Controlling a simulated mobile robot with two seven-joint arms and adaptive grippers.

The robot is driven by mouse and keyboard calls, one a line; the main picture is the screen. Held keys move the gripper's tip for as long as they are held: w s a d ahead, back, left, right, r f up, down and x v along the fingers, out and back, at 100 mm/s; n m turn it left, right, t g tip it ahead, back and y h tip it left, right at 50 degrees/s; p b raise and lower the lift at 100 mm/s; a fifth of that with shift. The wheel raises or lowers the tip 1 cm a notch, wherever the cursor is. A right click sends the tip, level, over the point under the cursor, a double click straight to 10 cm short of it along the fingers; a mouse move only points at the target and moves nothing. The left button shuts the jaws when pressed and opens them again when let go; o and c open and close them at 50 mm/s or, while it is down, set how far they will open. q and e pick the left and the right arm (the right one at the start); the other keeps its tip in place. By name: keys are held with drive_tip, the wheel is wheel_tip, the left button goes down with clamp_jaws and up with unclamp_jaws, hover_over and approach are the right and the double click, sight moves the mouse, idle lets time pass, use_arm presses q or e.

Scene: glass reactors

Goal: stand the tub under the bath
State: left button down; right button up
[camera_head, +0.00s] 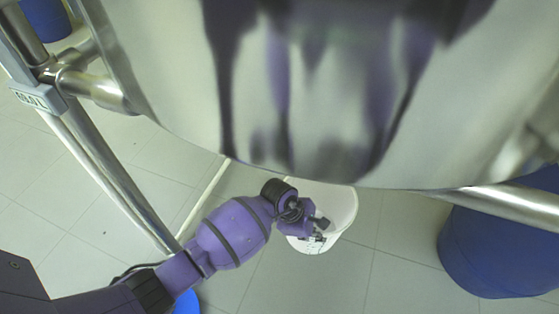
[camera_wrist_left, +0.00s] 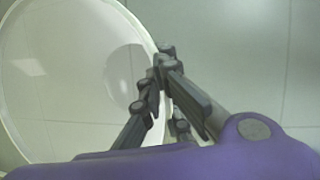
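The tub (camera_head: 342,203) is a white round bucket, open at the top. In the head view it shows just below the lower edge of the bath (camera_head: 160,75), a large shiny steel vessel, which hides the tub's far part. My left gripper (camera_head: 318,229) is at the tub's near rim. In the left wrist view the tub (camera_wrist_left: 70,70) fills the left side, and the fingers of my left gripper (camera_wrist_left: 158,88) close across its rim, one on the inner side and one outside. I cannot tell whether the tub's base touches the floor. My right gripper is not in view.
A blue drum (camera_head: 495,250) stands on the floor at the right, and another (camera_head: 45,18) at the far left. Steel frame tubes (camera_head: 120,185) run down at the left and along the right (camera_head: 500,203). The tiled floor (camera_head: 330,285) in front is clear.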

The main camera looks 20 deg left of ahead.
use_arm(q)
drive_tip(key=c, duration=2)
unclamp_jaws()
drive_tip(key=shift+w+d+r, duration=0.1)
drive_tip(key=shift+w+r, duration=0.15)
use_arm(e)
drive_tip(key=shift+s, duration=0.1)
